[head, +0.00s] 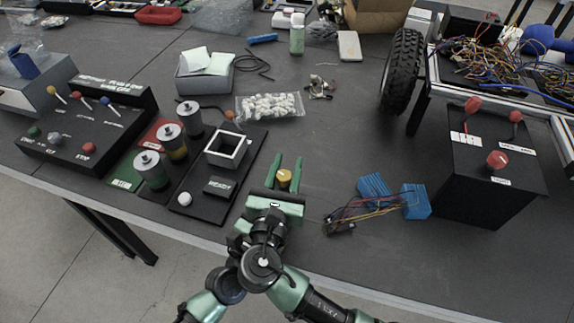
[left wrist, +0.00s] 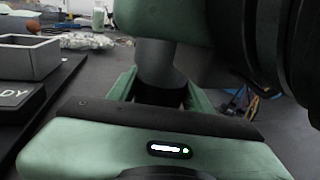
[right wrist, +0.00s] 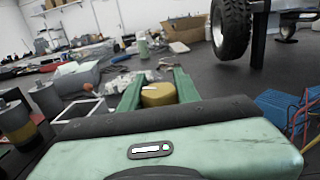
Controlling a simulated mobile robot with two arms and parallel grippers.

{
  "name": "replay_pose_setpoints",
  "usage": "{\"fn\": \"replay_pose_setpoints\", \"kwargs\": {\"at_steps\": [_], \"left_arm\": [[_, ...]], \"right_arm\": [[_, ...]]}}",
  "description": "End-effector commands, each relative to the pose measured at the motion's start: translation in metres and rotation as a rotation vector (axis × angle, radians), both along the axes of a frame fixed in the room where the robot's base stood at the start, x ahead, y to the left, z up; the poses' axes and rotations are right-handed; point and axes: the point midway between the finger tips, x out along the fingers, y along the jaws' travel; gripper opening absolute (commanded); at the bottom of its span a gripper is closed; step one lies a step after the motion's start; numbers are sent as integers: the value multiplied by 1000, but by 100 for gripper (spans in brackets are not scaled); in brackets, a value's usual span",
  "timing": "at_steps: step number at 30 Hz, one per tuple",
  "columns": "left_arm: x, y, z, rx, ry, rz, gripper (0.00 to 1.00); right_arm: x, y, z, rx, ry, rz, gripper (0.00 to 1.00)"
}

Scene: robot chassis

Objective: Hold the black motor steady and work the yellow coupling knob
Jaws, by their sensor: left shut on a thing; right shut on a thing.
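The yellow coupling knob (head: 284,178) stands between the fingers of my right gripper (head: 285,172), which is shut on it. The knob also shows in the right wrist view (right wrist: 158,94), with a green finger on each side. In the left wrist view, my left gripper (left wrist: 162,84) is shut around the black motor (left wrist: 160,97), whose dark body shows between the fingers. A grey cylindrical part rises above it. My right gripper's green body fills the top of that view. In the head view, the motor and left fingers are hidden under my right gripper.
Left of the grippers lies a black board with a square frame (head: 240,150) and a white ball (head: 184,198). Blue blocks with wires (head: 374,188) and a black switch box (head: 492,195) stand to the right. Several grey-topped cylinders are further left.

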Motion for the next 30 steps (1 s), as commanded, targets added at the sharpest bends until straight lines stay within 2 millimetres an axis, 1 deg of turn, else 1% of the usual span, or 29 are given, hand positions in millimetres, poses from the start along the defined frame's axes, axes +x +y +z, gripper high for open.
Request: {"fn": "replay_pose_setpoints", "kwargs": {"at_steps": [1, 2, 3, 4, 12, 16, 20, 24, 27, 30], "left_arm": [[-2, -1, -2, 3, 3, -4, 0], [-2, -1, -2, 3, 3, -4, 0], [-2, -1, -2, 3, 3, -4, 0], [-2, -1, -2, 2, 3, -4, 0], [-2, -1, -2, 1, 4, -3, 0], [-1, -1, -2, 1, 4, -3, 0], [-1, -1, -2, 1, 4, -2, 0], [-1, 0, -2, 1, 3, -2, 0], [-1, 0, -2, 1, 3, -2, 0], [-1, 0, -1, 1, 3, -1, 0]], "right_arm": [[2, -1, 3, -1, -7, -3, 0], [2, -1, 3, -1, -7, -3, 40], [2, -1, 3, 0, -6, -2, 51], [2, -1, 3, 0, -6, -2, 54], [1, -1, 1, -1, -3, 0, 54], [1, 0, 8, 1, -3, 0, 54], [1, -1, 29, 5, -5, -1, 54], [1, 0, 58, 7, -6, 0, 54], [1, -1, 76, 5, -5, -1, 54], [1, -1, 90, 5, -6, -1, 54]]}}
